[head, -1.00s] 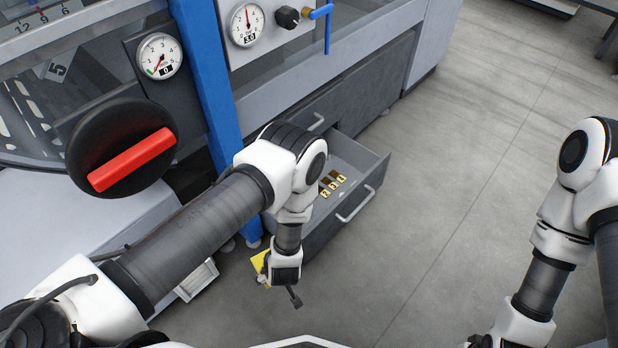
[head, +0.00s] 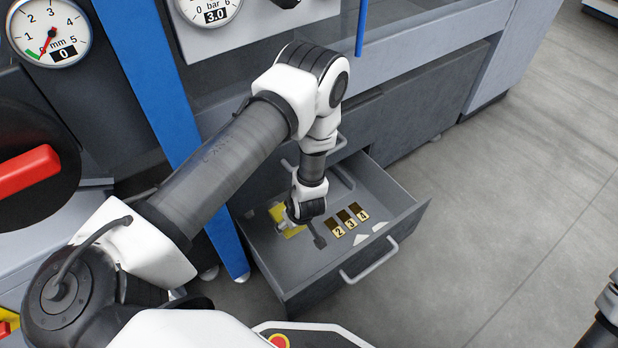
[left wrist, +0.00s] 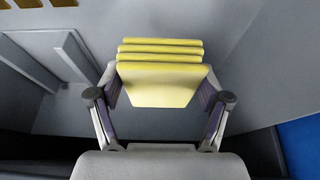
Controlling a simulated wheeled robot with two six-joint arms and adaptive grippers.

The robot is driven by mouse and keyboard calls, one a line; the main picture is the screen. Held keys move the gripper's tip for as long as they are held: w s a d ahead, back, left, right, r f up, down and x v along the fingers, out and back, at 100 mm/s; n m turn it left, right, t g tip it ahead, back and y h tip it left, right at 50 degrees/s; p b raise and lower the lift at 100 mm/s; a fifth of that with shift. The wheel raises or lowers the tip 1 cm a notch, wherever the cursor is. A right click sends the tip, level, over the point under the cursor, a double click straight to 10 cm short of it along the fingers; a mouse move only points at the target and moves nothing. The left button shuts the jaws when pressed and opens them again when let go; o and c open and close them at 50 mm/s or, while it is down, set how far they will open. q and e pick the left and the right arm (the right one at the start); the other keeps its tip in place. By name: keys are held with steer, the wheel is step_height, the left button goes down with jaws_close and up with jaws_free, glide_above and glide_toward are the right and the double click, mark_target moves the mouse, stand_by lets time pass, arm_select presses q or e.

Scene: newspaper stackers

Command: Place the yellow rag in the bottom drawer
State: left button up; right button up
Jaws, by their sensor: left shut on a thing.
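The yellow rag (head: 289,229) is in my left gripper (head: 291,213), inside the outline of the open drawer (head: 318,294) at its left side. My left gripper is shut on the rag. In the left wrist view the folded yellow rag (left wrist: 160,85) sits between the two fingers, with grey drawer walls around it. I cannot tell whether the rag touches the drawer floor. My arm hides part of the drawer's back left.
The drawer holds several numbered brown-and-yellow tags (head: 347,221) and white pieces (head: 368,234) on its right half. A blue post (head: 165,110) stands left of the drawer. The drawer handle (head: 370,262) sticks out in front. Grey floor is clear to the right.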

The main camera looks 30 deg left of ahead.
mark_target(294, 239)
arm_select(q)
step_height(294, 239, down, 7)
steer(key=b, duration=0.3)
steer(key=shift+f, duration=0.15)
steer(key=shift+f+b, duration=0.35)
steer(key=shift+f, duration=0.05)
steer(key=o, duration=1.1)
steer(key=shift+r, duration=0.1)
steer(key=shift+r+p, duration=0.35)
steer(key=shift+r, duration=0.05)
steer(key=p+v, duration=0.5)
steer(key=v, duration=0.6)
steer(key=shift+s+d+p, duration=0.1)
steer(key=shift+p, duration=0.25)
steer(key=shift+d+r, duration=0.1)
steer(key=shift+r, duration=0.15)
